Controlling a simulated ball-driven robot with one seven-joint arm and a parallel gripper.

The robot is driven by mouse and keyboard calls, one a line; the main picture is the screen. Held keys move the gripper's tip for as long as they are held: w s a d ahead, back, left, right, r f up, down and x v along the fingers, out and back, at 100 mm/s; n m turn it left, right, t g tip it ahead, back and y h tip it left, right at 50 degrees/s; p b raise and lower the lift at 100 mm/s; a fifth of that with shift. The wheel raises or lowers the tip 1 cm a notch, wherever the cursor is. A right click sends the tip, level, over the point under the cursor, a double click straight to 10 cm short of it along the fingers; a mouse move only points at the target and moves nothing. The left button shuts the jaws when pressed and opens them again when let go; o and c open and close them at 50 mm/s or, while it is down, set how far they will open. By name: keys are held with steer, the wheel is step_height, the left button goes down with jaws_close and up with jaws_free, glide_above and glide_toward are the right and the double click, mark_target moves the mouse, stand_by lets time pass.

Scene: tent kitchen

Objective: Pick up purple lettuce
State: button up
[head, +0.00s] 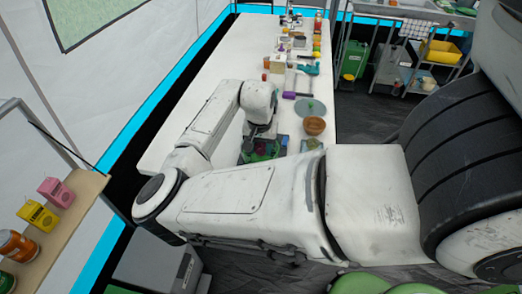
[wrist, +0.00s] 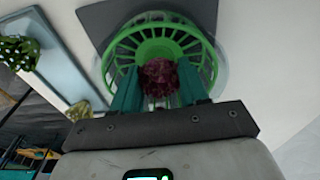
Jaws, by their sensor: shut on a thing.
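The purple lettuce (wrist: 160,74) is a dark, ruffled purple-red head in the middle of the wrist view. My gripper (wrist: 160,88) has its two teal fingers on either side of it and is shut on it. Behind the lettuce is a round green slatted basket (wrist: 208,48) inside a clear rim; I cannot tell whether the lettuce touches it. In the head view my gripper (head: 261,141) is low over the near part of the white table, at the green basket (head: 250,157). The lettuce is too small to make out clearly there.
The long white table (head: 215,70) has a brown bowl (head: 314,126), a grey-green disc (head: 310,107) and several small items along its right side. Its left side is clear.

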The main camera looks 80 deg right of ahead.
steer(key=shift+r+p, duration=3.6)
steer(key=shift+r, duration=0.7)
